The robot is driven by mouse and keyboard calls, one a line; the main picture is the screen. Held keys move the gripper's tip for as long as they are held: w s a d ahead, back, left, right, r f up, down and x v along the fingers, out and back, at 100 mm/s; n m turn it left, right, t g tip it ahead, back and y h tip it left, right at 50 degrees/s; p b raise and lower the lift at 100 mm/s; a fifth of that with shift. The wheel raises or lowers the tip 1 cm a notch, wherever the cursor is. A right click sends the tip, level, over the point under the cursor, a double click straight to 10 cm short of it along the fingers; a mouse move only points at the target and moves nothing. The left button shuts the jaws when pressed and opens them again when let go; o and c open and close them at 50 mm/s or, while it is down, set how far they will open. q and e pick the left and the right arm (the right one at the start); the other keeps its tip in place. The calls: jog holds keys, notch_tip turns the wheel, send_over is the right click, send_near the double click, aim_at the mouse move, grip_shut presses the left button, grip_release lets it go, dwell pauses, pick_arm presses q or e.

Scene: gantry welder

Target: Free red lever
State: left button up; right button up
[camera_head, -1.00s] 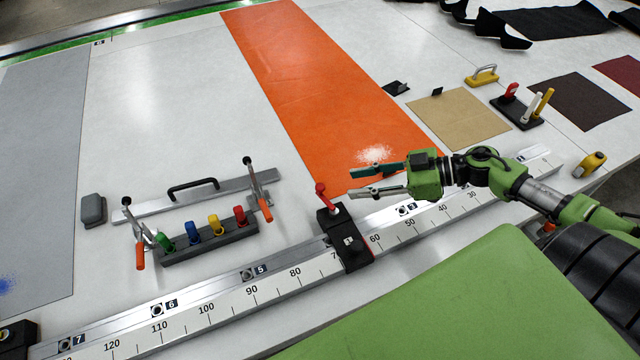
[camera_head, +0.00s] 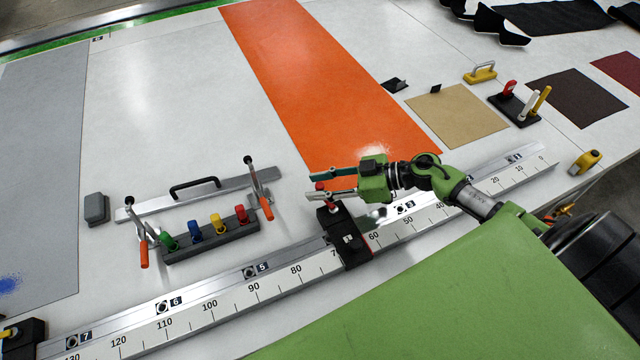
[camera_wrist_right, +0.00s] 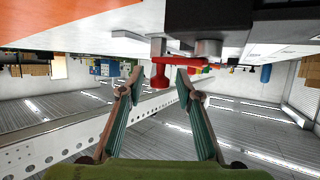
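The red lever (camera_head: 332,207) sits on top of a black block clamp (camera_head: 346,238) on the ruled rail. In the head view my right gripper (camera_head: 312,186) is open, with its two fingers one on each side of the lever's raised end. In the right wrist view the lever's red knob (camera_wrist_right: 160,78) shows between the open fingertips (camera_wrist_right: 159,74), with a gap to each finger. Part of the lever is hidden behind the lower finger in the head view. My left gripper is not in view.
The metal ruled rail (camera_head: 210,310) runs across the table under the block. To the left are a rack with several coloured handles (camera_head: 212,246) and two toggle clamps with orange grips (camera_head: 265,208). An orange sheet (camera_head: 310,85) lies behind the gripper.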

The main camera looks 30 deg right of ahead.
grip_shut()
jog(key=shift+a+f+n+g+y+b, duration=0.15)
jog(key=shift+a+n+g+y+b, duration=0.15)
jog(key=shift+n+g+b, duration=0.45)
jog(key=s+a+n+g+b, duration=0.1)
jog(key=n+g+b, duration=0.2)
jog(key=b, duration=0.1)
jog(key=a+n+g+b, duration=0.1)
jog(key=n+g+b, duration=0.2)
jog(key=g+b, duration=0.1)
jog(key=s+a+n+g+y+b, duration=0.1)
jog(key=n+g+b, duration=0.2)
jog(key=b, duration=0.1)
jog(key=shift+s+a+f+g, duration=0.1)
jog(key=shift+s+a+g, duration=0.15)
jog(key=shift+s+g, duration=0.1)
jog(key=shift+s+a+n+g+h+b, duration=0.15)
jog(key=shift+s+n+g+h+b, duration=0.25)
jog(key=shift+n+g+b, duration=0.5)
jog(key=shift+s+a+n+g+h+b, duration=0.1)
jog(key=shift+s+n+g+h+b, duration=0.3)
jog(key=shift+n+g+b, duration=0.4)
jog(key=shift+s+r, duration=0.1)
jog(key=shift+r, duration=0.1)
jog(key=shift+o, duration=1.2)
grip_release()
